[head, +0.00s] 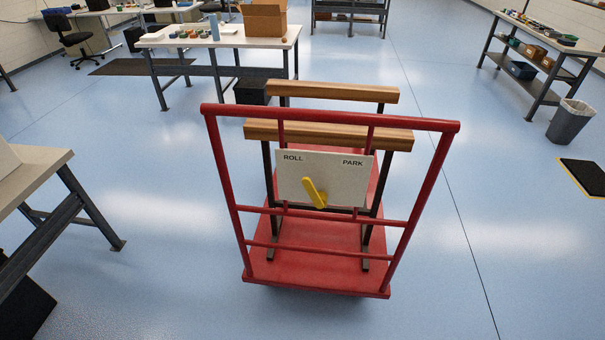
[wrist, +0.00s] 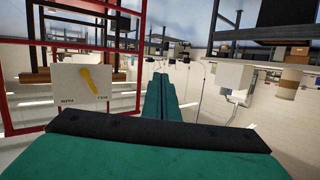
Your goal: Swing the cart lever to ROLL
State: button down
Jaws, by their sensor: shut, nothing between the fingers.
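The red cart (head: 315,236) stands on the blue floor in the middle of the head view. A white plate (head: 345,187) on its handle frame reads ROLL at the upper left and PARK at the upper right. The yellow lever (head: 314,193) on the plate points up and leans a little left, between the two words. The wrist view is upside down and shows the plate (wrist: 65,88) and lever (wrist: 89,79) at the left. My gripper (wrist: 163,80), with green fingers, is shut and empty, apart from the lever. It does not show in the head view.
The cart carries a dark frame with wooden beams (head: 330,135). A workbench (head: 35,180) is at the left, a table with a cardboard box (head: 264,20) behind, and a shelf bench with a grey bin (head: 570,122) at right. The floor around the cart is clear.

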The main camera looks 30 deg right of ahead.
jog(key=w+d+m+h, duration=0.3)
jog(key=w+d+m, duration=0.4)
jog(key=w, duration=0.4)
jog(key=m+h, duration=0.3)
jog(key=m, duration=0.7)
send_near(314, 191)
jog(key=s+d+r, duration=0.3)
jog(key=s+r, duration=0.1)
jog(key=s, duration=0.1)
jog(key=w+f, duration=0.2)
jog(key=w, duration=0.9)
jog(key=shift+w+d+f, duration=0.2)
jog(key=shift+d+f, duration=0.15)
jog(key=shift+d, duration=0.1)
